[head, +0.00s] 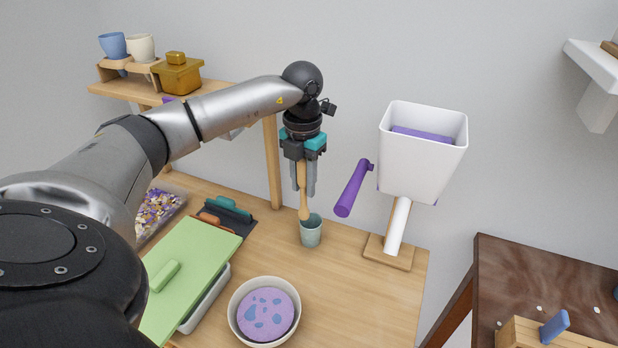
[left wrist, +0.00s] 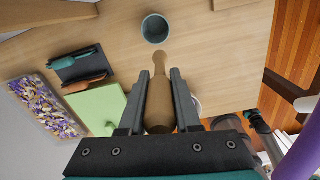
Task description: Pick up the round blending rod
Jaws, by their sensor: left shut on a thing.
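The round blending rod (head: 304,196) is a tan wooden rod, held upright with its narrow end pointing down. My left gripper (head: 304,190) is shut on it. In the left wrist view the rod (left wrist: 159,95) lies between the two fingers of the gripper (left wrist: 159,100). Its lower end is at or just above the mouth of a small grey-green cup (head: 311,232); I cannot tell whether the tip is inside. The cup also shows in the left wrist view (left wrist: 155,29), with the rod's tip just short of its rim. My right gripper is not in view.
A bowl (head: 233,320) with a purple-blue disc stands in front. A green lid (head: 200,262) and a tray of purple chips (head: 158,212) are at left. A white hopper (head: 420,165) with a purple handle (head: 354,188) stands at right. A shelf (head: 222,92) rises behind my arm.

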